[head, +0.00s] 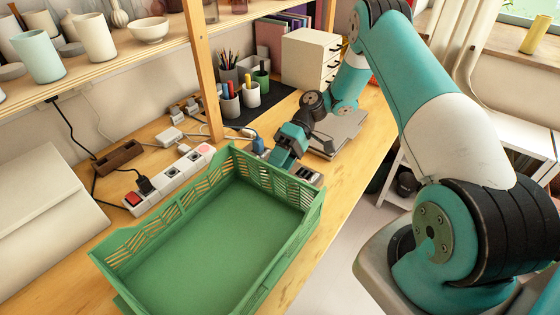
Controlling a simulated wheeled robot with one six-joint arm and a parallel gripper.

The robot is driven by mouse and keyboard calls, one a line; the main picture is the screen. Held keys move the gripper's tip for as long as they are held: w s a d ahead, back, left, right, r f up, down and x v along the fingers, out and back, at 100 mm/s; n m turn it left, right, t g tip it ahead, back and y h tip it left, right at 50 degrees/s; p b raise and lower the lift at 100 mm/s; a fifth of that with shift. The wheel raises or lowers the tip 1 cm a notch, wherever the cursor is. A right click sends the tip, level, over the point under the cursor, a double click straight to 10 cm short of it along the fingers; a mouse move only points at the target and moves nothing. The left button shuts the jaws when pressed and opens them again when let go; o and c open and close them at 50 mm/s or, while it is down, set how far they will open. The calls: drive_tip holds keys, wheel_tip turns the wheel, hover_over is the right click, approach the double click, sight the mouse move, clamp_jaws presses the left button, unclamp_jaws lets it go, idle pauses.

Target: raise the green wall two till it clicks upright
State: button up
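The green crate (160,228) stands on the wooden bench, with its bare green floor showing. Its slotted long wall on the left and its slotted short far wall (262,177) stand up from the floor. The right long wall shows mainly as a rim (300,235). The near end is partly cut off by the picture's lower edge. No label tells which wall is wall two. My gripper (284,160) is at the outer side of the far wall, close to its top edge. Its fingertips are too small and partly hidden, so I cannot tell contact or opening.
A power strip (172,178) with plugs lies behind the crate's left wall. Pen cups (230,102) and a drawer box (309,60) stand farther back. A shelf with pottery (95,38) hangs above left, and its wooden post (203,80) rises behind the crate.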

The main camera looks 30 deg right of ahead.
drive_tip(key=shift+d, duration=0.1)
idle(0.3)
drive_tip(key=p+v, duration=0.4)
drive_tip(key=v, duration=0.3)
drive_tip(key=shift+r, duration=0.2)
drive_tip(key=shift+w+d, duration=0.1)
idle(0.3)
